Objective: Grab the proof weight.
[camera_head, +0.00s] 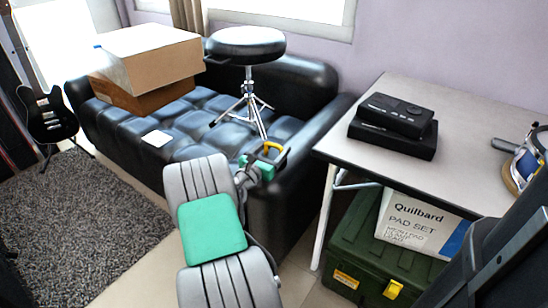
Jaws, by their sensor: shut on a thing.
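My gripper (272,161), with green and dark parts, is at the end of my grey arm, in front of the black sofa's right end. It is shut on a small yellow curved piece (273,146) that shows at the jaws. This looks like the proof weight, but it is small and partly hidden by the gripper, so its full shape cannot be told. The piece appears in front of the sofa seat, close to the legs of the stool in the picture. I cannot tell whether it touches anything below.
A black round stool (246,44) and cardboard boxes (160,62) stand on the sofa (312,88). The grey table (460,100) at right bears two stacked black cases (395,125). Below it are a green crate (345,245) and a white Quilbard box (415,222). A guitar (47,112) stands left.

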